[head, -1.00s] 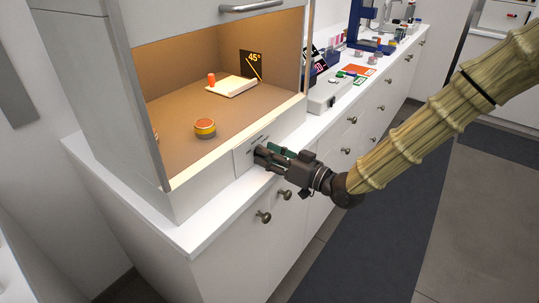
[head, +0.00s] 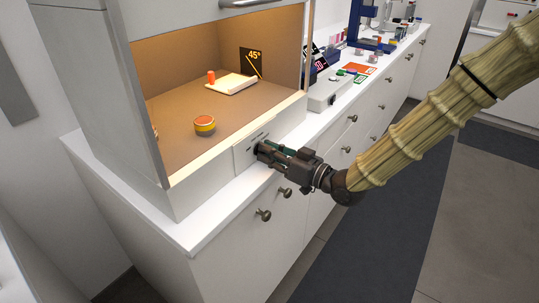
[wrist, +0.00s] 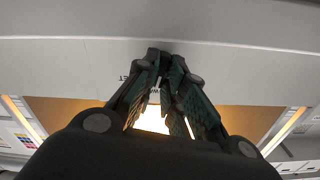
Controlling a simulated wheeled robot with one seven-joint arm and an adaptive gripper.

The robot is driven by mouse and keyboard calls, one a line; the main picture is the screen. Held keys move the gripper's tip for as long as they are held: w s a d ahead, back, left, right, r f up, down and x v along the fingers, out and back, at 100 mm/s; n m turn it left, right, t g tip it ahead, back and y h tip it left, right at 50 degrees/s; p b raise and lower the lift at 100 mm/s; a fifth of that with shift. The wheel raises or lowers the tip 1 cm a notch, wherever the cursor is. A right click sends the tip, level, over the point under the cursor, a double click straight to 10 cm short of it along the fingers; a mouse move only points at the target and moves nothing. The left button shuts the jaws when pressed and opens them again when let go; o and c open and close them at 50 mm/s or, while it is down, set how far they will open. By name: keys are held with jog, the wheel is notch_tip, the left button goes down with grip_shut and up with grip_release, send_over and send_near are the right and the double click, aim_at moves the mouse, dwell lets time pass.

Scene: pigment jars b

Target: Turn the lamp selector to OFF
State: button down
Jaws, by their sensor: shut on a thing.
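The lamp selector sits on a light panel (head: 240,157) on the front sill of the lit booth. Its knob is hidden behind my fingers. My gripper (head: 260,150) reaches the panel from the right with its fingertips against it, shut on the selector. In the wrist view the fingers of my gripper (wrist: 160,60) converge at the white panel face (wrist: 70,55). Small dark letters show beside the fingers, mostly covered. The direction the selector points cannot be read.
The lit booth (head: 170,177) holds an orange-banded jar (head: 204,125), a pale board (head: 232,85) and a 45° sign (head: 252,63). Drawer knobs (head: 285,193) stick out below. The aisle floor is clear.

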jog(key=n+b, duration=0.3)
jog(key=n, duration=0.1)
jog(key=shift+f, duration=0.2)
jog(key=n+b, duration=0.3)
jog(key=n, duration=0.1)
jog(key=n+b, duration=0.5)
jog(key=shift+s+a, duration=0.1)
jog(key=shift+r+n+b, duration=0.1)
jog(key=shift+n+b, duration=0.75)
jog(key=shift+n, duration=0.05)
jog(key=c, duration=1.5)
grip_release()
jog(key=shift+s, duration=0.1)
